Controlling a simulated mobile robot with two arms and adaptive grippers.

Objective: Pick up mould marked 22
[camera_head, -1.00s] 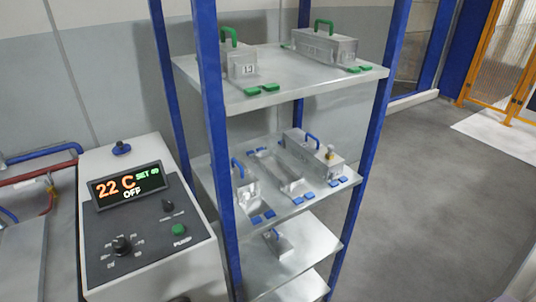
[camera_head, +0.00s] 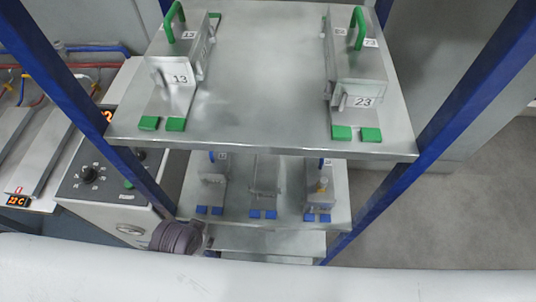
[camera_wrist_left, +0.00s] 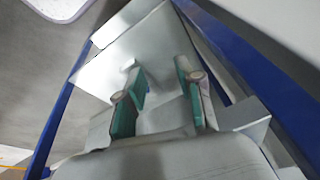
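No label reading 22 is legible on any mould. On the top shelf (camera_head: 262,75), a metal mould marked 13 (camera_head: 178,92) stands at the left and one marked 23 (camera_head: 358,78) at the right, both with green handles. On the middle shelf (camera_head: 236,205) below stand a left mould (camera_head: 212,185), a middle mould (camera_head: 265,178) and a right mould (camera_head: 319,192); their labels are too small to read. In the left wrist view my left gripper (camera_wrist_left: 162,110) has its teal-padded fingers apart, with grey metal surfaces behind them. I cannot tell which shelf it faces. My right gripper is out of view.
Blue rack posts (camera_head: 462,95) slope along both sides of the shelves. A control console (camera_head: 85,180) stands left of the rack. A lower shelf (camera_head: 265,242) shows beneath. Bare floor (camera_head: 450,210) lies to the right. My white arm part crosses the bottom of the head view.

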